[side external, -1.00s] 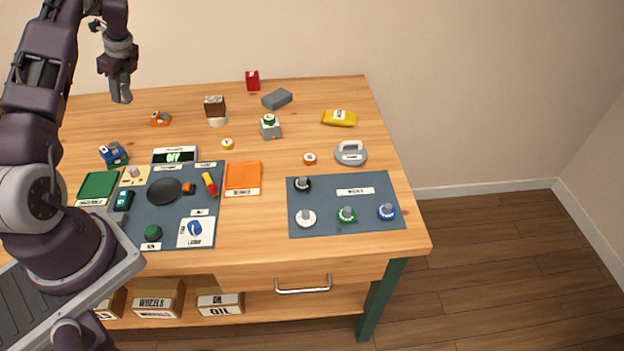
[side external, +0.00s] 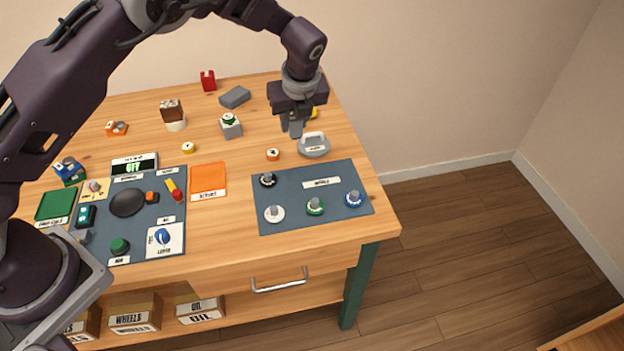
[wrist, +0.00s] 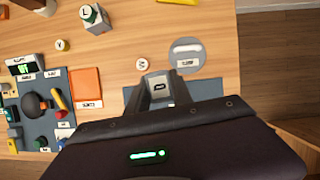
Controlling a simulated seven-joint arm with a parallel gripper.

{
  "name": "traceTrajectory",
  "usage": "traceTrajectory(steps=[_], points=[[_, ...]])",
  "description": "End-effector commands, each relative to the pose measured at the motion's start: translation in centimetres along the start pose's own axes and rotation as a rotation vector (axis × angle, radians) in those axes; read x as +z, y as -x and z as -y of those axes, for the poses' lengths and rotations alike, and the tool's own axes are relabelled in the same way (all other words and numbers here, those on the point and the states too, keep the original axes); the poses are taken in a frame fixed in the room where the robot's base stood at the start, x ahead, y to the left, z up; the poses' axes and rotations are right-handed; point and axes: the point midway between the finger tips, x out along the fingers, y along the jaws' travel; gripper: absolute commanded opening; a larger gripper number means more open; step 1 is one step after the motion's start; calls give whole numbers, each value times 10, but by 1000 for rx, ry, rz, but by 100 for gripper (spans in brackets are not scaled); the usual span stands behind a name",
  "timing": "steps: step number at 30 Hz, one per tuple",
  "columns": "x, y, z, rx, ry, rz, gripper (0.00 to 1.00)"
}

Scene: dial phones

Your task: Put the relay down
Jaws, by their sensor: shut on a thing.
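My gripper (side external: 294,131) is above the right part of the table, left of the grey handled weight (side external: 314,146). In the wrist view my gripper (wrist: 158,97) is shut on a small grey piece with a white label (wrist: 160,87), which I take to be the relay; its lettering is not clear. In the side view the held piece can hardly be told from the fingers. Below it in the wrist view is the blue-grey mat (wrist: 205,86), mostly hidden by my gripper.
The right mat (side external: 292,192) bears several knobs. A small orange-sided piece (side external: 273,155) lies behind it. A yellow piece (side external: 313,113) is partly hidden by my gripper. An orange pad (side external: 208,178) lies left of the mat, with bare wood between. A grey block (side external: 235,97) lies further back.

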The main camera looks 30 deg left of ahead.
Motion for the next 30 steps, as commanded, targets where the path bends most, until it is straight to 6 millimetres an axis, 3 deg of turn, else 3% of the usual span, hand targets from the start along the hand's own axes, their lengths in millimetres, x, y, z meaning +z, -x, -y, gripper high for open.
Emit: traceTrajectory(steps=[3,5,7,10,22,30], points=[[-35,15,17,-30,-72,1,0],[-44,19,21,-38,-91,1,0],[-53,15,22,-40,-104,1,0],[-65,-8,22,-38,-109,0,0],[-88,-69,22,-40,-105,1,0],[-89,-72,23,-44,-103,1,0]])
